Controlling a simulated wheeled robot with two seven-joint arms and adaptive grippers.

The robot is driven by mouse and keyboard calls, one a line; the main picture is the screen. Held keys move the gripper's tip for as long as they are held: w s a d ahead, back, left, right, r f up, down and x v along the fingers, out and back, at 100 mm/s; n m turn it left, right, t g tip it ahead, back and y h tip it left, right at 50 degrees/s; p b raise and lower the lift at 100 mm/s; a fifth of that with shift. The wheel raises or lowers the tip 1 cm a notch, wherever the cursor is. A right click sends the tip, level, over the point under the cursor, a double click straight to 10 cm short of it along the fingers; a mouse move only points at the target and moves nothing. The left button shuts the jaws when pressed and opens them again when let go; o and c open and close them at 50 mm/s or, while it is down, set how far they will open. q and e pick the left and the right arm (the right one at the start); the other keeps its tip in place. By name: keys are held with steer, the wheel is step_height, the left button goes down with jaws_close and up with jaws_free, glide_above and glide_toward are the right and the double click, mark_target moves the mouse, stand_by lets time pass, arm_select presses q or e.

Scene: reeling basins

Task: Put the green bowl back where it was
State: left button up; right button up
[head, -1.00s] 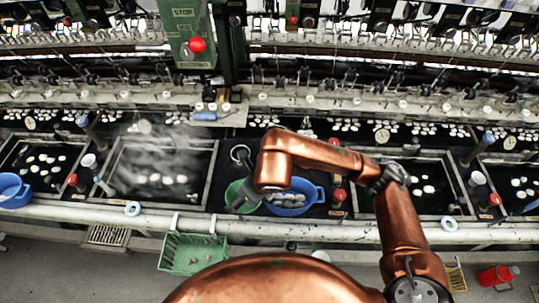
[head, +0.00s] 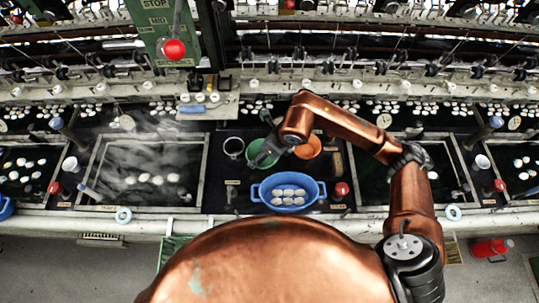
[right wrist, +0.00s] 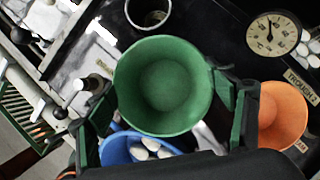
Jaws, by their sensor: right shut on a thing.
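The green bowl (head: 256,147) is behind the blue basin in the head view, partly hidden by my right gripper (head: 267,153). In the right wrist view the green bowl (right wrist: 163,88) is empty, its open top facing the camera. The fingers of my right gripper (right wrist: 165,112) are on either side of it, shut on it. Whether the bowl touches the dark counter below cannot be told. My left gripper is not in view.
The blue two-handled basin (head: 289,203) holds several white cocoons. An orange bowl (head: 309,147) stands to the right of the green bowl, a grey-rimmed pot (head: 234,147) to its left. A red-topped knob (head: 341,189) is right of the basin.

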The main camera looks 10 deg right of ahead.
steer(key=shift+w+d+f, duration=0.15)
steer(key=shift+d+f, duration=0.75)
steer(key=shift+f, duration=0.15)
steer(key=shift+w+d+f, duration=0.15)
steer(key=shift+w+f, duration=0.05)
steer(key=shift+w+d+f, duration=0.25)
steer(key=shift+d+f, duration=0.05)
steer(key=shift+f, duration=0.25)
step_height(320, 180, down, 2)
steer(key=shift+s+d+f, duration=0.1)
steer(key=shift+f, duration=0.45)
steer(key=o, duration=1.3)
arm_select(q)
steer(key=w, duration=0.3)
